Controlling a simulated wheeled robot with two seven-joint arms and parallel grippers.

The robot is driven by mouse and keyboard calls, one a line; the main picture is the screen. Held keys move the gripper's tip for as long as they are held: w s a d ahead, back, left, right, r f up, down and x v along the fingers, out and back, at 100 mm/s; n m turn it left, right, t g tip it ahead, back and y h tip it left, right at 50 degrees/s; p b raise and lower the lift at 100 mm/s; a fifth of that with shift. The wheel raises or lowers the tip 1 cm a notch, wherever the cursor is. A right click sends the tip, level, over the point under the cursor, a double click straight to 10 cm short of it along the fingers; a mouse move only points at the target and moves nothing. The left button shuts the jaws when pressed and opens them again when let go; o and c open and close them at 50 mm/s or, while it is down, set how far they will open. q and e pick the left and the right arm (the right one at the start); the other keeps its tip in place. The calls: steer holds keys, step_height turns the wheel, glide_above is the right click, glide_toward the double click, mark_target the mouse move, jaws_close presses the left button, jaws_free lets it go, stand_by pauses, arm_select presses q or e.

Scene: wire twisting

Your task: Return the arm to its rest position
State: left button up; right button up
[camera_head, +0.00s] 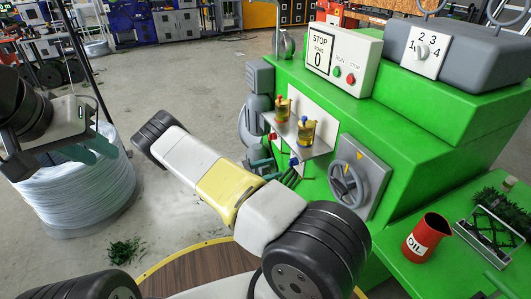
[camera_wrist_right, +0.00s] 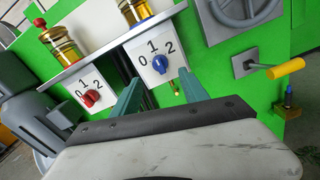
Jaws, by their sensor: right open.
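My right gripper (camera_wrist_right: 161,86) is open in the right wrist view, its two teal fingers apart and nothing between their tips. A white plate with a blue rotary switch (camera_wrist_right: 159,64) shows just beyond the fingertips. In the head view my right arm reaches across the middle to the front of the green machine (camera_head: 400,150), and the gripper's teal fingers are partly hidden by the arm. My left gripper (camera_head: 92,150) is at the left of the head view, in front of a wire coil; its opening is unclear.
A red rotary switch (camera_wrist_right: 91,97) is left of the blue one. Oil cups (camera_head: 307,131), a grey handwheel (camera_head: 349,184) and a yellow-handled crank (camera_wrist_right: 285,68) are nearby. The wire coil (camera_head: 75,200) stands at left, a red oil can (camera_head: 427,237) at right.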

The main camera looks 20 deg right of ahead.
steer(key=shift+a, duration=0.3)
steer(key=s+a+r+m+t+y, duration=0.1)
steer(key=s+a+r+m+y, duration=0.3)
steer(key=s+r, duration=0.4)
steer(key=s+a+r+m+t+y, duration=0.2)
steer(key=s+a+r+m+y, duration=0.2)
steer(key=r, duration=1.3)
steer(key=s+a+r+m+t+y, duration=0.1)
steer(key=s+a+r+m+y, duration=0.3)
steer(key=s+r+m+y, duration=0.3)
steer(key=s+r+y, duration=0.5)
steer(key=s, duration=0.1)
steer(key=shift+a+r+m+t, duration=0.2)
steer(key=shift+a+m+t, duration=0.1)
steer(key=shift+a+m, duration=0.1)
steer(key=shift+s, duration=0.1)
